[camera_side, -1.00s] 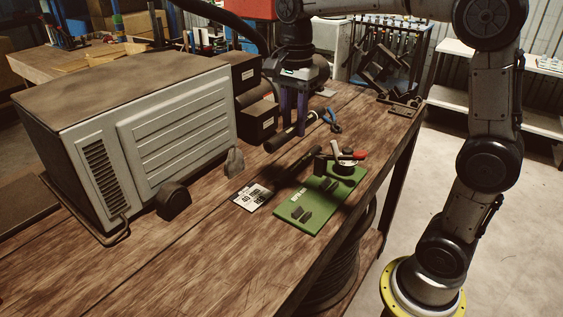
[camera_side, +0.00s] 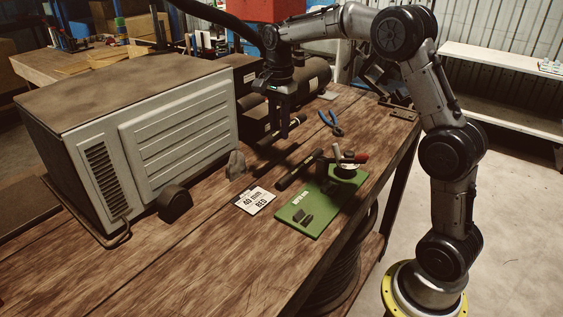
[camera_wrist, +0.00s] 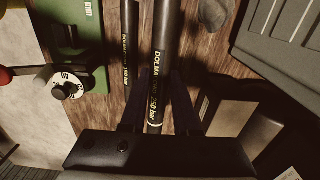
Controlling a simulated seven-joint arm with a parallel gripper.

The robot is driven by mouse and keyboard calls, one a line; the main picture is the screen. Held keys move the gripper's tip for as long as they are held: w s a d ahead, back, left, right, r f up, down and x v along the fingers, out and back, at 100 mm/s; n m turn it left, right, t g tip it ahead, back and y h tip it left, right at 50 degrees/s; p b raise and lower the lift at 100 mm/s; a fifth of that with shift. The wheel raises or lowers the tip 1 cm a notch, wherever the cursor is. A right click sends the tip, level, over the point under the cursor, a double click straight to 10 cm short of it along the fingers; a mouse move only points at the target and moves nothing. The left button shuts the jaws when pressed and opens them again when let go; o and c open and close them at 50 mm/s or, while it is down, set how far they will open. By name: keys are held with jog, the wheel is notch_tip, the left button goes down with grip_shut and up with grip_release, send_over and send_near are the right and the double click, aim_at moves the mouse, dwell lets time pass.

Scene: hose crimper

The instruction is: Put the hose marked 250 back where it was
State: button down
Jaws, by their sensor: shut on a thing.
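My gripper (camera_side: 283,132) is shut on a thick black hose (camera_side: 268,138) and holds it apparently just above the bench, left of the green board. In the wrist view the gripper's fingers (camera_wrist: 158,102) stand on both sides of this hose (camera_wrist: 167,30). Its yellow print reads DOLMA and ends in "bar"; the number is partly hidden and looks like 250. A second, thinner black hose (camera_side: 298,171) lies on the bench nearer the green board. It also shows left of the held hose in the wrist view (camera_wrist: 131,45), with similar print.
The green board (camera_side: 314,212) carries dark blocks and a tool with a white dial (camera_side: 346,161) and red handle. A white card (camera_side: 255,201) reads 40 mm BED. Blue pliers (camera_side: 332,122) lie behind. A large grey machine (camera_side: 175,130) stands left; the front bench is clear.

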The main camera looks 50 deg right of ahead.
aim_at(279, 167)
notch_tip(279, 167, down, 9)
dwell(0.4)
jog(key=shift+f, duration=0.15)
jog(key=c, duration=0.7)
grip_release()
jog(key=shift+o, duration=0.2)
